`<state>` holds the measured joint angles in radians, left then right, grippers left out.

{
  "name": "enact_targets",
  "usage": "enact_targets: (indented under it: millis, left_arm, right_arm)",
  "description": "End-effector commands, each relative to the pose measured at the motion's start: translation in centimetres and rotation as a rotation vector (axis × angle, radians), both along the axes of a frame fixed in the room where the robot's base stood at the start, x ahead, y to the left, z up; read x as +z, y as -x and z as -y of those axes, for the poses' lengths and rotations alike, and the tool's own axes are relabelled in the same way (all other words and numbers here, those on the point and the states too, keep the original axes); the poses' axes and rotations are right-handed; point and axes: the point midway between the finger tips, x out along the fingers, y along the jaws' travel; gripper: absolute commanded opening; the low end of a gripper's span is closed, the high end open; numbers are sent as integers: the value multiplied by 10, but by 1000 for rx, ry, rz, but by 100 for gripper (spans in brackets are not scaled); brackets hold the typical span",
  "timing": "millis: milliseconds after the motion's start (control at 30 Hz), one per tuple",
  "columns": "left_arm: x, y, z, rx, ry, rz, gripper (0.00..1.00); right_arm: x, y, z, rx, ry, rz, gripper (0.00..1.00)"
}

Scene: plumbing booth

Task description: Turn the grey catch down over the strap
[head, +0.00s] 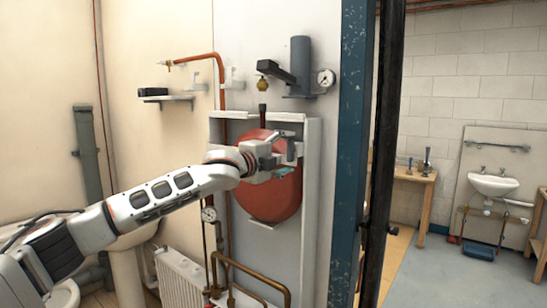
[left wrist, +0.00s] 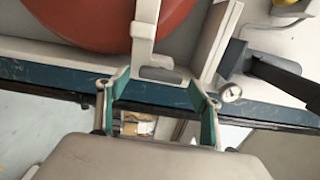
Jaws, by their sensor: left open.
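The red round vessel (head: 268,200) sits in a white open housing on the wall panel. A pale strap (left wrist: 145,22) runs in front of the red vessel in the left wrist view. A small grey block, apparently the catch (left wrist: 158,75), is at the strap's end, between my fingertips in that picture. My left gripper (head: 288,160) is in front of the vessel's upper right part. It also shows in the left wrist view (left wrist: 162,98), with its teal-lined fingers spread wide. I cannot tell if a finger touches the catch. In the head view the gripper hides much of the strap.
Above the housing are a grey bracket (head: 300,65) and a round gauge (head: 326,78). A blue post (head: 350,150) stands close on the right. A white radiator (head: 182,275) and copper pipes are below. A sink (head: 494,185) is far right.

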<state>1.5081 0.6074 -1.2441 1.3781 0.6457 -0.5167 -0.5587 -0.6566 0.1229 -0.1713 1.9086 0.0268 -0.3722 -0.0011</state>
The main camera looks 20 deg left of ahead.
Motion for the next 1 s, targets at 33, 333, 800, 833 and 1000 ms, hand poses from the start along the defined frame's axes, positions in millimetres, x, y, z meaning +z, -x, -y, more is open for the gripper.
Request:
enact_targets:
  millis: [33, 333, 800, 833, 1000]
  left_arm:
    - [-1, 6, -3, 0, 0, 0, 65]
    - [0, 54, -23, 1, -2, 1, 65]
    - [0, 101, -41, 0, -1, 2, 65]
    - [0, 102, -41, 0, -1, 2, 65]
    - [0, 102, -42, 0, -1, 2, 65]
  right_arm:
    - [0, 0, 0, 0, -1, 1, 0]
    - [1, -1, -1, -1, -2, 3, 0]
    - [1, -2, -1, -2, -3, 4, 0]
    - [1, -2, -1, -2, -3, 4, 0]
    - [2, -2, -1, -2, -3, 4, 0]
